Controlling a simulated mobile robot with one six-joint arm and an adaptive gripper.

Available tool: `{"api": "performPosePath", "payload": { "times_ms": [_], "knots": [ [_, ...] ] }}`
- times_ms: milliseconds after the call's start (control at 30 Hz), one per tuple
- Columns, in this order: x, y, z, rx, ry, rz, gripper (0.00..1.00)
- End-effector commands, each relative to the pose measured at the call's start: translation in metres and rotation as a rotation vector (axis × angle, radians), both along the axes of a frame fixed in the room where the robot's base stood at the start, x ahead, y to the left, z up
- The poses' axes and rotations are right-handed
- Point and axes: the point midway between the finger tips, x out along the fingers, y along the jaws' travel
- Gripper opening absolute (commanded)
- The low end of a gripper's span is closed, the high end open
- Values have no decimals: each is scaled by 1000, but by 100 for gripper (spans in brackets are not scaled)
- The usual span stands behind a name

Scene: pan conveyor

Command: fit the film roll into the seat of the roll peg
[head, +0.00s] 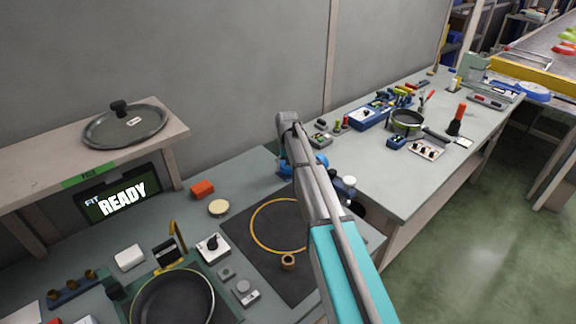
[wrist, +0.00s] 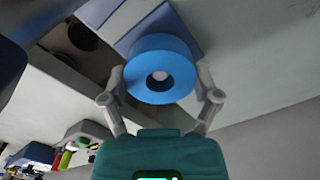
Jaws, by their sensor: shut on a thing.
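The blue film roll (wrist: 178,55) is a thick ring with a round centre hole, between the two fingers of my gripper (wrist: 162,82) in the wrist view. The gripper is shut on it. A small pale spot shows inside the hole; I cannot tell if it is a peg end. A pale blue-violet block (wrist: 125,28) shows directly behind the roll; contact between them is unclear. In the head view, blue parts that look like the roll (head: 320,161) show beside my arm, which hides most of the gripper. I cannot clearly make out the roll peg or its seat.
A dark mat (head: 258,252) with an orange ring and a pan (head: 172,297) lie on the near bench. A shelf with a lid (head: 124,126) and a READY display (head: 122,193) stand left. The right bench (head: 455,165) holds a blue tool case (head: 368,117), another pan and small tools.

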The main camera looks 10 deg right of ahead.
Motion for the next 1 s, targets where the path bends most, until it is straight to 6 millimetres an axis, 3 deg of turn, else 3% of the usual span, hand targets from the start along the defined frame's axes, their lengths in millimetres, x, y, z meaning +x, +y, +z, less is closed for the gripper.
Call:
{"api": "performPosePath", "payload": {
  "times_ms": [967,1000],
  "knots": [
    [0,1,-18,0,0,1,42],
    [0,1,-17,0,0,1,87]
  ]
}}
